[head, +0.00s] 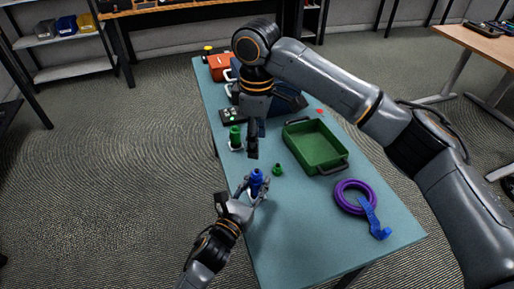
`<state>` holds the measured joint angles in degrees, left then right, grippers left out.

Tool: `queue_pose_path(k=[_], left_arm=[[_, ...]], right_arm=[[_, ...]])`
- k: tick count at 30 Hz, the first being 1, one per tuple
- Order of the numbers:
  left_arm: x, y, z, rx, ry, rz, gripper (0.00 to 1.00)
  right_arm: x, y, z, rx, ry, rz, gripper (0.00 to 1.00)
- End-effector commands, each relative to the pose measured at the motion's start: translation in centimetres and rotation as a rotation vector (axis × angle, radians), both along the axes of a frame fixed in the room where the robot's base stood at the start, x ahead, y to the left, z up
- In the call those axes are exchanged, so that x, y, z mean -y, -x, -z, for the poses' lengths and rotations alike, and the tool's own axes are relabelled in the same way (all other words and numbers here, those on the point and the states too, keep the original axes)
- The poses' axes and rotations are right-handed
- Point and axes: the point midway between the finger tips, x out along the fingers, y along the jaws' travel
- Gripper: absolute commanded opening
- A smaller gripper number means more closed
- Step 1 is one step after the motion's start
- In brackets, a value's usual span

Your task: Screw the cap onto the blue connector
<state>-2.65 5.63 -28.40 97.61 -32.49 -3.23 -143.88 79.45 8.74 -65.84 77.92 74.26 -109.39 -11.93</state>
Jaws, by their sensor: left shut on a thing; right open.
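The blue connector (256,183) stands roughly upright near the left edge of the teal table. My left gripper (254,191) is shut on it from the front. My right gripper (252,149) is open, pointing down, above and behind the connector and apart from it. I cannot make out anything between its fingers. A small green piece (278,170) sits on the table just right of the connector. The connector's top is too small to tell whether a cap sits on it.
A green connector (235,136) stands on a white base further back. A green tray (315,148) is to the right, with a purple cable coil (347,203) and a blue strap-like tool (373,220) nearer. An orange case (221,67) is at the back. The front table area is clear.

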Motion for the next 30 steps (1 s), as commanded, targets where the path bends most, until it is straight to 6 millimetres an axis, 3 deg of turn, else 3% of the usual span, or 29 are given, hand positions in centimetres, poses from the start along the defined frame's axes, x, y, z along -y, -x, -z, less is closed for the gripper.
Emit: queue_pose_path(k=[8, 9, 13, 23, 30], left_arm=[[0.0, 0.0, 0.0, 0.001, 0.0, 0.0, 0.0], [0.0, 0.0, 0.0, 0.001, 0.0, 0.0, 0.33], [0.0, 0.0, 0.0, 0.001, 0.0, 0.0, 0.57], [-0.1, 0.2, 0.0, 0.0, 0.0, 0.0, 0.57], [-1.6, 3.2, 0.1, -0.002, 0.0, 0.001, 0.57]], right_arm=[[0.0, 0.0, -0.2, -0.001, 0.0, 0.0, 0.55], [0.0, 0.0, -0.2, -0.001, 0.0, 0.0, 0.55], [0.0, 0.0, -0.2, -0.001, 0.0, 0.0, 0.55], [0.0, 0.0, -0.2, -0.001, 0.0, 0.0, 0.55], [0.0, 0.0, -0.2, -0.001, 0.0, 0.0, 0.55]])
